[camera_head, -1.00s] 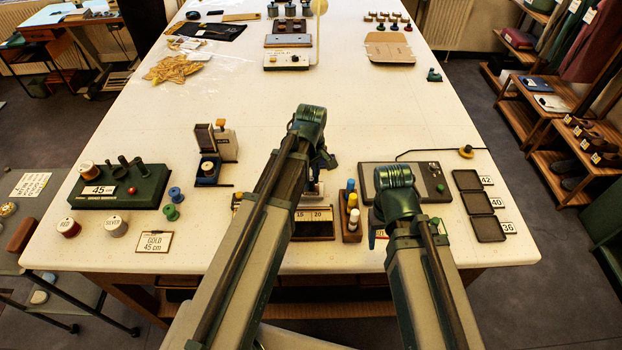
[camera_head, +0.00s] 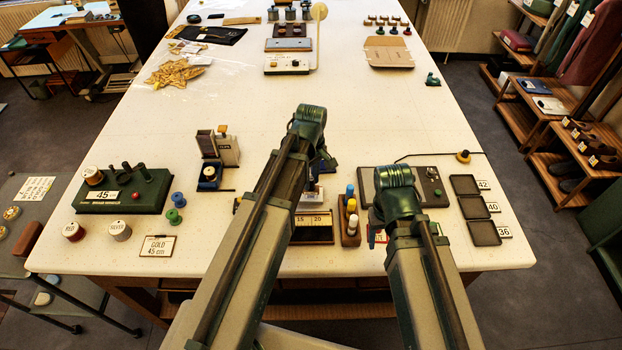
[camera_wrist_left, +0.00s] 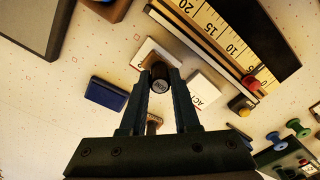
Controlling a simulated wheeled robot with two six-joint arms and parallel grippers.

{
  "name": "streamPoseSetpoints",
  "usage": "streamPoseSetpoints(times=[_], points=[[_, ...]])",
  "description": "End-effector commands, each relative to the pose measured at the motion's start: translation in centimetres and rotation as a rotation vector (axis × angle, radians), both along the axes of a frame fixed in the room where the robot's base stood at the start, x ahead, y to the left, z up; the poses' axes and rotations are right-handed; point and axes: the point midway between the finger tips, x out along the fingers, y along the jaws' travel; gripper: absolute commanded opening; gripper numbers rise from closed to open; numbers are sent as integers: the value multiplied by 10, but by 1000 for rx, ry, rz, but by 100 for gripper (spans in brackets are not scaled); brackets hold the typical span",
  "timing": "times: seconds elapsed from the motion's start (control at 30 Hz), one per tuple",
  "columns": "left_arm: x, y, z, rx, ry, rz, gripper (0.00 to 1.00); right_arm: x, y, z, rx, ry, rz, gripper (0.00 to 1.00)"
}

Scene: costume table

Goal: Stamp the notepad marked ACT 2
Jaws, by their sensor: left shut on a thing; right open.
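In the left wrist view my left gripper (camera_wrist_left: 160,77) is shut on a stamp (camera_wrist_left: 160,86) with a dark round end; a brown part shows lower between the fingers. Behind it is a white notepad (camera_wrist_left: 144,52), partly hidden by the stamp. A second white notepad (camera_wrist_left: 203,92) lies just right of the fingers, its lettering starting "AC"; I cannot read either number. A dark blue pad (camera_wrist_left: 105,93) lies left of the fingers. In the head view my left gripper (camera_head: 318,165) is mostly hidden by its arm. My right gripper (camera_head: 376,232) is open, largely hidden by its wrist.
A ruler box (camera_head: 313,228) and a rack of small bottles (camera_head: 349,222) stand near the table's front edge. A grey-topped board (camera_head: 433,187) lies to the right, beside several dark trays (camera_head: 474,208). A green spool stand (camera_head: 152,195) is left. The table's middle is clear.

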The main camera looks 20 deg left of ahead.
Motion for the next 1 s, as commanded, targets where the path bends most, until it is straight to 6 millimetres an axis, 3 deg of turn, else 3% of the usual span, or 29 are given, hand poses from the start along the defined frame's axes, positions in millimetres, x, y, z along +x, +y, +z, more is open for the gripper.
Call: streamPoseSetpoints(times=[0.5,1.0], points=[[0,0,43,0,0,0,0,0,0,43,1,0,-4,60],[0,0,44,0,0,0,0,0,0,44,1,0,-5,60]])
